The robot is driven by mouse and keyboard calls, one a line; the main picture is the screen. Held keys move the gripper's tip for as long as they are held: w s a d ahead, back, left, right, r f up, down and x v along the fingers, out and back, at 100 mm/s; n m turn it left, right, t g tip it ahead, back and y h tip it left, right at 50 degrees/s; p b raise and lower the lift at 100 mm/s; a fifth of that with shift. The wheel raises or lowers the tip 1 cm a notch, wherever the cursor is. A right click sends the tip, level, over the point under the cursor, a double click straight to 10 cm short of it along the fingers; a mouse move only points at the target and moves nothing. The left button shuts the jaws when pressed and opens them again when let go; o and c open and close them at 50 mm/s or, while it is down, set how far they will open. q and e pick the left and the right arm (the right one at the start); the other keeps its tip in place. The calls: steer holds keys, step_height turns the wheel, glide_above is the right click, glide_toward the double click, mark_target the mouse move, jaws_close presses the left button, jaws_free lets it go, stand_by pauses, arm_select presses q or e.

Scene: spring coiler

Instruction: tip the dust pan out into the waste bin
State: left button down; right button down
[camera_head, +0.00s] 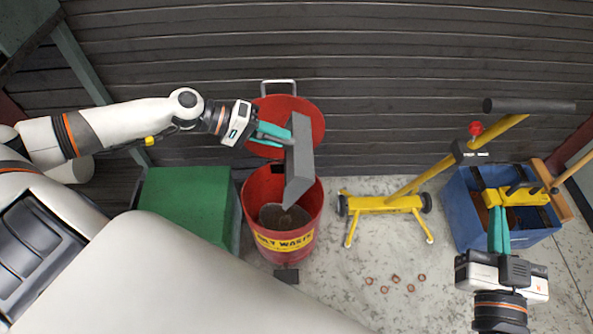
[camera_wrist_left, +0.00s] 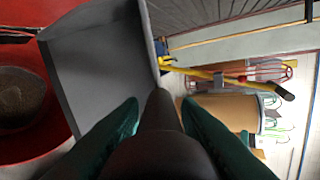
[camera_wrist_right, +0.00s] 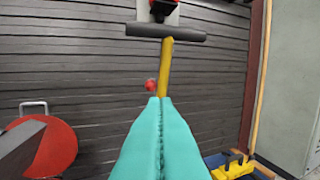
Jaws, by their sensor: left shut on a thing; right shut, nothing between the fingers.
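My left gripper (camera_head: 268,134) is shut on the handle (camera_wrist_left: 165,125) of the grey dust pan (camera_head: 300,165). The pan is tilted steeply on its side above the red waste bin (camera_head: 258,195). In the left wrist view the inside of the pan (camera_wrist_left: 100,60) looks bare. The bin is open, its round red lid (camera_head: 312,122) raised behind it. Dark grey-brown material shows in the bin (camera_wrist_left: 20,95). My right gripper (camera_head: 499,232) is shut and empty, over the near side of the blue crate at the right. Its closed fingers fill the lower right wrist view (camera_wrist_right: 160,140).
A green cabinet (camera_head: 185,205) stands left of the bin. A yellow wheeled stand (camera_head: 385,203) with a slanted pole is to its right. The blue crate (camera_head: 465,215) holds yellow-topped tools. Several small copper-coloured rings (camera_head: 395,278) lie on the floor. A slatted wall is behind.

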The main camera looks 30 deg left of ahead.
arm_select(q)
steer(key=shift+r+p, duration=0.3)
steer(key=shift+r, duration=0.1)
steer(key=shift+r+p, duration=0.25)
steer(key=shift+p, duration=0.05)
steer(key=shift+r+p, duration=0.4)
steer(key=shift+p, duration=0.1)
arm_select(e)
steer(key=s+d+f+g+h, duration=0.2)
steer(key=s+f+g, duration=0.1)
steer(key=f+g, duration=0.3)
steer(key=shift+d+f, duration=0.15)
steer(key=shift+f, duration=1.15)
arm_select(q)
steer(key=shift+d, duration=0.1)
